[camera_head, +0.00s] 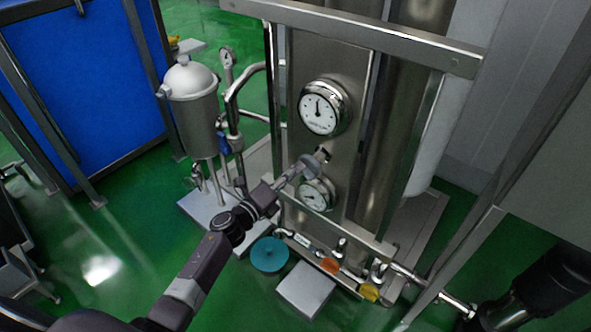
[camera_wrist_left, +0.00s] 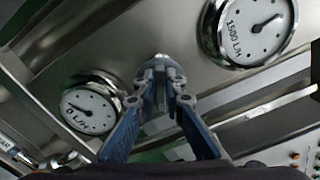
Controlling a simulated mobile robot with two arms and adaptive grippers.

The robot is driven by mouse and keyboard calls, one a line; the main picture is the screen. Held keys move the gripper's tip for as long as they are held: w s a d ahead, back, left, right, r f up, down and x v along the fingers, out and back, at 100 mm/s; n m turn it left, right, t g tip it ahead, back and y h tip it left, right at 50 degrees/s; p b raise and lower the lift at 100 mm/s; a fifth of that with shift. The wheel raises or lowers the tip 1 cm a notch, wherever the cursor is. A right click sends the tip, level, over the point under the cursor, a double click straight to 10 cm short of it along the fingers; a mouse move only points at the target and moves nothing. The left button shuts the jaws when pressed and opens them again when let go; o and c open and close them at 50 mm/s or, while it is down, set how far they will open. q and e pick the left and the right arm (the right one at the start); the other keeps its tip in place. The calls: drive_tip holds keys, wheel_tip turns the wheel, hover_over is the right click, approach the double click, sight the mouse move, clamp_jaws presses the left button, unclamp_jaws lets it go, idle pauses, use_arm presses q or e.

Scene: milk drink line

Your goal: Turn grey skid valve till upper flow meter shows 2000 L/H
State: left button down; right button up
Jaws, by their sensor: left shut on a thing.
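The grey valve (camera_wrist_left: 162,63) sits on the steel skid panel between two round dials. It also shows in the head view (camera_head: 323,152), partly covered. My left gripper (camera_wrist_left: 165,80) is shut on it, with the fingertips around the knob. In the head view my left gripper (camera_head: 313,160) reaches in from the lower left. The upper flow meter (camera_head: 322,108) is the larger dial above the valve. In the left wrist view this flow meter (camera_wrist_left: 256,28) reads 1500 L/H. The lower dial (camera_head: 317,194) reads 0 L/H in the left wrist view (camera_wrist_left: 90,106).
Steel frame bars (camera_head: 365,35) cross above the panel. Below stand several small valves, with orange (camera_head: 330,265) and yellow (camera_head: 369,292) parts, and a teal disc (camera_head: 269,254). A steel vessel (camera_head: 191,105) stands left. Green floor (camera_head: 120,235) is open at left.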

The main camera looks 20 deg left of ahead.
use_arm(q)
drive_tip(key=shift+a+f+n+p, duration=0.1)
drive_tip(key=shift+f+n, duration=0.15)
drive_tip(key=shift+n, duration=1.3)
drive_tip(key=shift+d+f+n+p, duration=0.15)
drive_tip(key=shift+f+n, duration=0.1)
drive_tip(key=shift+n, duration=1.25)
drive_tip(key=shift+a+f+n+p, duration=0.15)
drive_tip(key=shift+f+n, duration=0.1)
drive_tip(key=shift+n, duration=1.3)
drive_tip(key=c, duration=2)
unclamp_jaws()
drive_tip(key=v, duration=1.2)
